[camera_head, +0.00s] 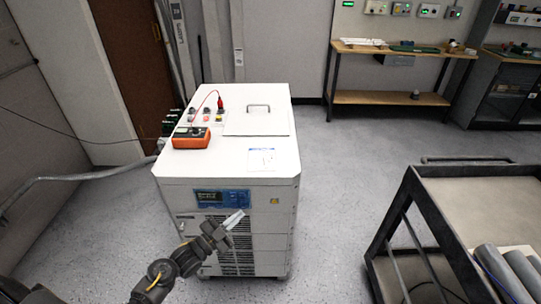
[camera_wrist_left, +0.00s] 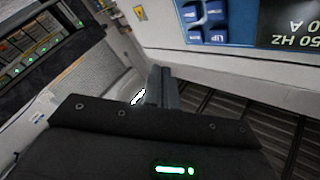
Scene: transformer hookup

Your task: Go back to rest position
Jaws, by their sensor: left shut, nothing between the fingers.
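My left gripper (camera_head: 235,219) is shut and empty in front of the white cabinet (camera_head: 282,230), just below its blue control panel (camera_head: 222,198). In the left wrist view the shut fingers (camera_wrist_left: 160,88) point toward the cabinet front, near the panel's blue buttons (camera_wrist_left: 205,22) and the dark vent slats (camera_wrist_left: 268,105). I cannot tell whether the fingertips touch the cabinet. My right gripper is not in view.
An orange meter (camera_head: 190,138) with a red lead sits on the cabinet top. A dark-framed cart (camera_head: 412,187) with grey cylinders stands at right. A workbench (camera_head: 400,48) stands at the back. Open floor (camera_head: 350,150) lies between them.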

